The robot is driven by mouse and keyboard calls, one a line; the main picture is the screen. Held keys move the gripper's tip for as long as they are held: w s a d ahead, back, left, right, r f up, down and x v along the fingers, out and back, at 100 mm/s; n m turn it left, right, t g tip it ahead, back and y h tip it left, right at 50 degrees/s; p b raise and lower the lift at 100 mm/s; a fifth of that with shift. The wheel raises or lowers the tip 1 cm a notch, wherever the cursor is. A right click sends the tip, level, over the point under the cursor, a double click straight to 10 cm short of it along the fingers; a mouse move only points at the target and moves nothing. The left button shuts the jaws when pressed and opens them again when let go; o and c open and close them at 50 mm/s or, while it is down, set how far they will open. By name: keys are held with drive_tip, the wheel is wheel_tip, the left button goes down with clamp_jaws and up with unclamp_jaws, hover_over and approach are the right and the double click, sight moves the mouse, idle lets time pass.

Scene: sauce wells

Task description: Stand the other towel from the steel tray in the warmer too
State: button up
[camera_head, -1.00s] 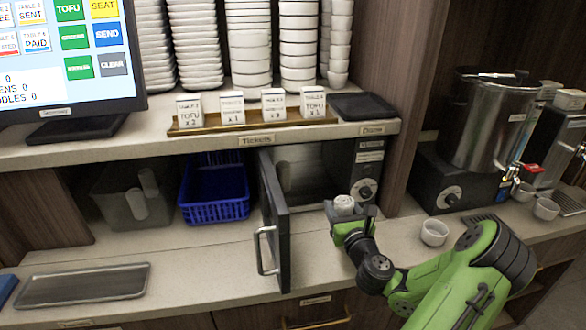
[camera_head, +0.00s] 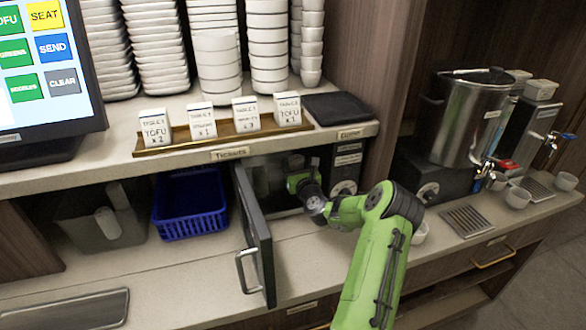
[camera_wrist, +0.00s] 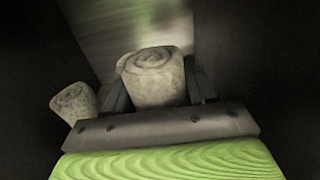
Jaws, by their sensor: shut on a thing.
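My gripper (camera_wrist: 157,90) is shut on a rolled pale towel (camera_wrist: 153,72), which shows its spiral end between the fingers in the wrist view. A second rolled towel (camera_wrist: 74,102) stands to the left, apart from the held one. In the head view my gripper (camera_head: 300,180) is inside the warmer (camera_head: 343,172), and the held towel is hidden there. The warmer's dark door (camera_head: 256,235) stands open to the left of my arm. The steel tray (camera_head: 70,308) is at the lower left, partly cut off, and its visible part is bare. I cannot tell whether the held towel touches the warmer's floor.
A blue basket (camera_head: 190,205) and a grey bin (camera_head: 100,220) stand under the shelf, left of the door. Ticket blocks (camera_head: 202,121) stand on the shelf above. A steel urn (camera_head: 470,115) and small cups (camera_head: 517,197) are at the right. The counter before the tray is clear.

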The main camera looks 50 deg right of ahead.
drive_tip(key=shift+x, duration=0.9)
wheel_tip(320, 180, down, 4)
drive_tip(key=shift+r+b, duration=0.15)
drive_tip(key=shift+b, duration=0.5)
drive_tip(key=shift+s, duration=0.1)
drive_tip(key=o, duration=1)
drive_tip(key=shift+o, duration=0.2)
